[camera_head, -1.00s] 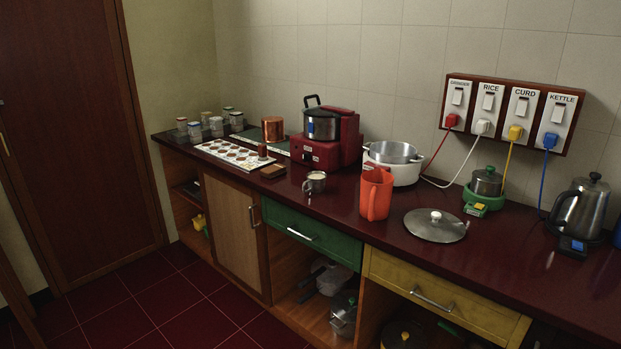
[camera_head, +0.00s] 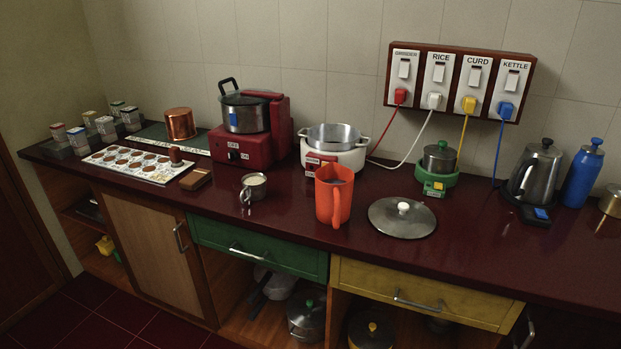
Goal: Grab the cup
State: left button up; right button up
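A small metal cup (camera_head: 254,188) stands upright on the dark red counter, left of an orange-red jug (camera_head: 333,195). It holds something pale, and its handle points down and to the left. The jug also stands upright, with its handle towards me. Neither of my grippers shows in the head view.
A brown block (camera_head: 196,179) and a white tray with brown discs (camera_head: 139,163) lie left of the cup. A red appliance with a pot (camera_head: 238,145) and a white cooker (camera_head: 333,148) stand behind. A lid (camera_head: 402,217) lies right of the jug. The counter's front edge is clear.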

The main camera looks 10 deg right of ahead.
aim_at(252, 190)
jog(key=i+j+z, duration=0.35)
jog(key=j+z, duration=0.15)
jog(key=i+j+z, duration=0.25)
jog(key=j, duration=0.2)
jog(key=j+z, duration=0.25)
jog(key=j, duration=0.1)
